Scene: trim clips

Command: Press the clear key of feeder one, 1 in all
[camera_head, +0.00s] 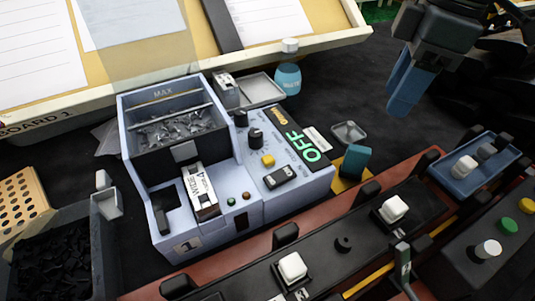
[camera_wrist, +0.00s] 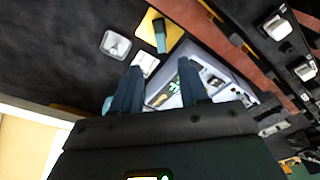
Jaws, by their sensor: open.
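Feeder one (camera_head: 245,205) is a pale blue box marked 1, with a hopper (camera_head: 172,125) of small metal clips under a MAX line. Its sloped panel carries a green OFF display (camera_head: 302,147), black knobs, a yellow key (camera_head: 267,160), a black rocker (camera_head: 281,177) and small green and red dots. I cannot read which key is the clear key. My gripper (camera_head: 404,92) has blue fingers and hangs to the right of the feeder, apart from it. In the wrist view my gripper (camera_wrist: 157,82) is open and empty, with the feeder panel (camera_wrist: 192,82) showing partly behind the fingers.
A teal bottle (camera_head: 287,79) and a small grey tray (camera_head: 348,132) stand beyond the feeder. A teal upright piece (camera_head: 356,161) stands on a yellow patch. A dark red rail with white buttons (camera_head: 292,267) runs along the front. A blue tray (camera_head: 472,165) lies at right.

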